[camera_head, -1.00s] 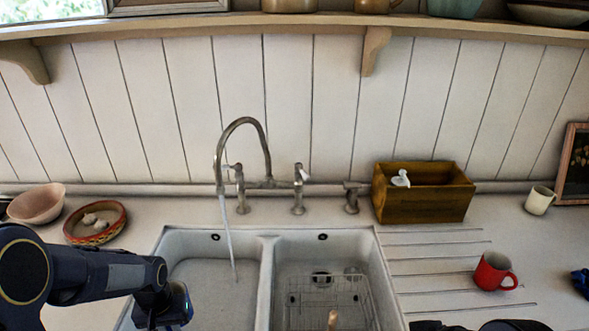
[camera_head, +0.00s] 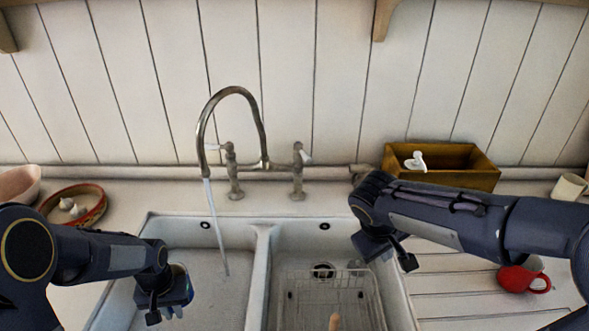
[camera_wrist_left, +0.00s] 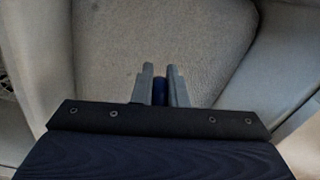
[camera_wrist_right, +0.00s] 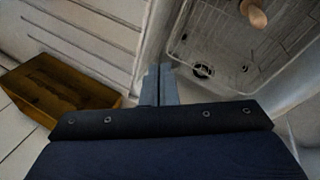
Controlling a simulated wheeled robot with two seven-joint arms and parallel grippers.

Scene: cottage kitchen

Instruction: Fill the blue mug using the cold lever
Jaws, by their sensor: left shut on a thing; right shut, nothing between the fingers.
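Only a narrow strip of the blue mug (camera_wrist_left: 160,88) shows, between the fingers of my left gripper (camera_wrist_left: 160,75); the rest is hidden. In the head view my left gripper (camera_head: 172,308) is low over the left basin, below and left of the water stream. The bridge tap (camera_head: 262,130) has a curved spout, and a thin water stream (camera_head: 217,230) falls into the left basin. It has a left lever (camera_head: 214,147) and a right lever (camera_head: 306,157); no hot or cold marking is readable. My right gripper (camera_wrist_right: 160,82) is shut and empty, right of the tap near the right basin's edge.
The right basin holds a wire rack (camera_head: 325,292) with a wooden-handled item (camera_head: 334,321). A wooden box (camera_head: 452,180) stands behind my right arm. A red mug (camera_head: 520,281) is on the grooved drainer, a cream mug (camera_head: 569,187) behind. A patterned bowl (camera_head: 88,207) stands left.

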